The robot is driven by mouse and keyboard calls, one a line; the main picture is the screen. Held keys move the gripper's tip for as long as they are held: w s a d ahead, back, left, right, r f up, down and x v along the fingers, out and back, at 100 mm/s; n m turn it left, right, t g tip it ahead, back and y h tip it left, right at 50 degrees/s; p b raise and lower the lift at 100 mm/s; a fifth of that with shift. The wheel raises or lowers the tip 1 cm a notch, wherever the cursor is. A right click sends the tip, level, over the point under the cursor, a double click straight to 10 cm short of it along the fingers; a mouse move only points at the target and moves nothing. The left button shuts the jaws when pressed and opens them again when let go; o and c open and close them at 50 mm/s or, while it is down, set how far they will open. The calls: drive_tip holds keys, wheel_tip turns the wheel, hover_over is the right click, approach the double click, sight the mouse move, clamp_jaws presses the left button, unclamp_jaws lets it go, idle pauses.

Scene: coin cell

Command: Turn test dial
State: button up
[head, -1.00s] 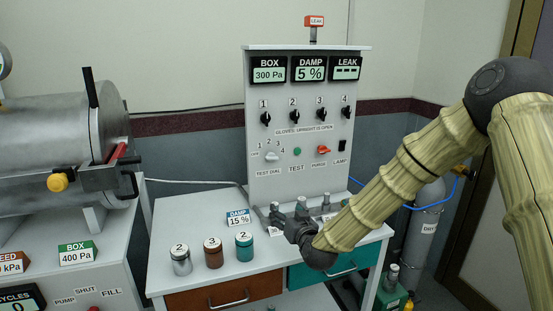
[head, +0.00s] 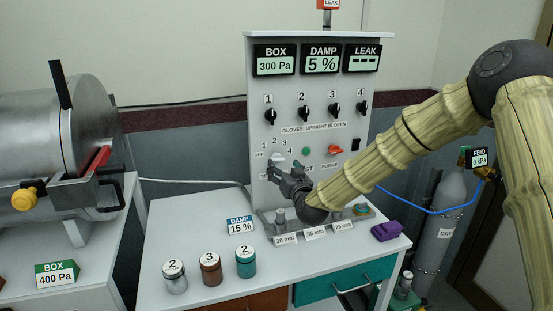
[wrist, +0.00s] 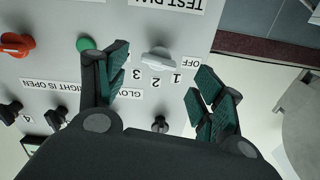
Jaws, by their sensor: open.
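The test dial (wrist: 160,58) is a pale knob low on the grey panel. In the wrist view it lies between my two fingertips, with the marks OFF, 1, 2 and 3 around it. I cannot tell which mark it points to. In the head view the dial (head: 277,158) shows just above my fingers, which cover part of it and its label. My gripper (head: 276,174) is open and in front of the panel at the dial. It also shows in the wrist view (wrist: 160,70), with a finger on each side of the dial and no clear contact.
A green button (head: 306,151) and a red-orange purge knob (head: 335,150) sit right of the dial. Several black glove knobs (head: 303,113) are above. Three jars (head: 210,269) stand at the front left.

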sight(278, 162)
drive_tip(key=p+x, duration=0.1)
drive_tip(key=x, duration=0.6)
drive_tip(key=shift+d+f, duration=0.1)
drive_tip(key=shift+f, duration=0.05)
drive_tip(key=shift+s, duration=0.1)
drive_tip(key=c, duration=1)
